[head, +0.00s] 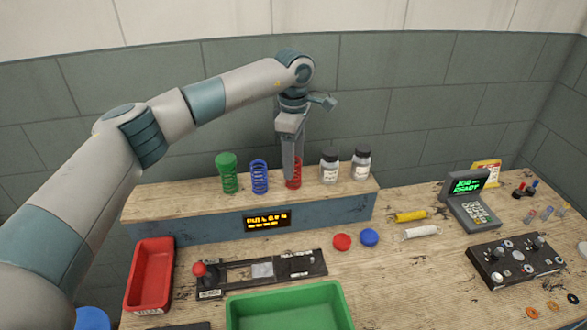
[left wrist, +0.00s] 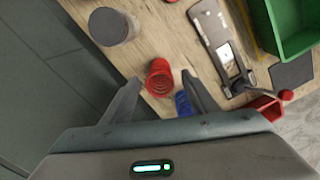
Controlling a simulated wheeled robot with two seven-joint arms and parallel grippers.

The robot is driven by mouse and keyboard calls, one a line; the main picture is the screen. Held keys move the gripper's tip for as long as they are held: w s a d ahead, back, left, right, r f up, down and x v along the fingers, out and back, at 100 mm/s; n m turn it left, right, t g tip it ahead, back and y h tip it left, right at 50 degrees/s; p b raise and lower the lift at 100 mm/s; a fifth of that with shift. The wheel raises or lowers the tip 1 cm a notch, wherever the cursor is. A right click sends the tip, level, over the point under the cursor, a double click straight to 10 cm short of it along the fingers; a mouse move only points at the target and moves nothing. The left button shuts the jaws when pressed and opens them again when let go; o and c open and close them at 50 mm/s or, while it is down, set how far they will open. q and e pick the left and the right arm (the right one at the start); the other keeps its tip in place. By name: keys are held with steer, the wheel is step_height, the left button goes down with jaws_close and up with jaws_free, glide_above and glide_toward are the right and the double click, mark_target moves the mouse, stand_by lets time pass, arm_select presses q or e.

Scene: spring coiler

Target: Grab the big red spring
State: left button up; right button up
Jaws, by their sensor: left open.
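The red spring (head: 298,173) stands upright on the wooden shelf, partly hidden behind a finger of my left gripper (head: 290,182). In the left wrist view the red spring (left wrist: 160,80) shows between the two spread fingers of the left gripper (left wrist: 160,85). The fingers are open, one on each side of the spring, and a gap shows on both sides. Whether the fingertips reach down around it is hard to tell. My right gripper is not in view.
A blue spring (head: 259,177) stands left of the red one, close to one finger in the left wrist view. A green spring (head: 228,178) is further left. Two lidded jars (head: 329,168) (head: 361,165) stand to the right.

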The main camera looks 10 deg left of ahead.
arm_select(q)
steer(key=shift+f+p, duration=0.5)
steer(key=shift+f, duration=0.9)
steer(key=c, duration=1.3)
